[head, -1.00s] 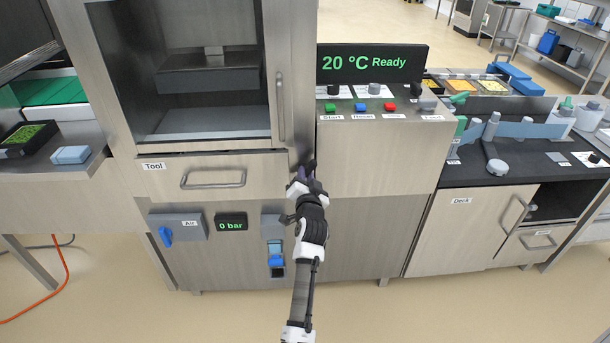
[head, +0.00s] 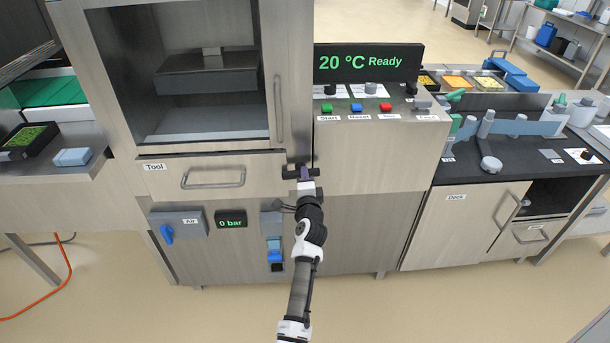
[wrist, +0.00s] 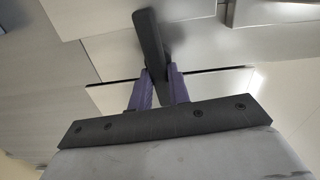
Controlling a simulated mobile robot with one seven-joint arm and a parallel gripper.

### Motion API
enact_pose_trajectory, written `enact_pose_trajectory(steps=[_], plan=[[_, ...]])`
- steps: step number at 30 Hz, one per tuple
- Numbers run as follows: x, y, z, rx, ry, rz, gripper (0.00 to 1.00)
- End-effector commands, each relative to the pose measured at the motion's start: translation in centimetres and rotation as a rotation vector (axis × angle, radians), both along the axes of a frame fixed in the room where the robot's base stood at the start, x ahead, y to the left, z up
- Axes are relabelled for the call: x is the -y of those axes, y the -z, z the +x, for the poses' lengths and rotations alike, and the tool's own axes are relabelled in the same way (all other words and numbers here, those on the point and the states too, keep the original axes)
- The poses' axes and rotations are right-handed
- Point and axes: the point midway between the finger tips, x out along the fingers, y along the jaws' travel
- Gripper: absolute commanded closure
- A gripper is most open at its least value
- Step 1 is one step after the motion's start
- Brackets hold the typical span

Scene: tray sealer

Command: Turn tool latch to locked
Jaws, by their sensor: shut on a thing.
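The tool latch (wrist: 149,38) is a dark, flat lever in the wrist view, slightly tilted, with its lower end between my purple fingers. My gripper (wrist: 161,78) is shut on it. In the head view my gripper (head: 304,171) is at the right end of the tool drawer (head: 265,176), beside the seam with the control cabinet. The latch cannot be clearly told apart from the gripper there. The drawer front looks closed, with a "Tool" label (head: 154,167) at its left and a bar handle (head: 213,179).
Above the drawer is a windowed chamber door with an upright handle (head: 278,108). Right of it is a control panel (head: 365,107) with coloured buttons under a "20 °C Ready" display (head: 368,63). Below are a blue air valve handle (head: 167,234) and a "0 bar" gauge (head: 231,219).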

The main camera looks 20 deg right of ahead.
Motion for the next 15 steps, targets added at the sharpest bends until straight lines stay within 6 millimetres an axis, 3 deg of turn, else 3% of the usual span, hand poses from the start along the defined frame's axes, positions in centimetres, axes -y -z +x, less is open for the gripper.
enact_pose_trajectory(steps=[15], plan=[[0.05, 0.17, -0.03, 0.035, 0.001, 0.096, 1.00]])
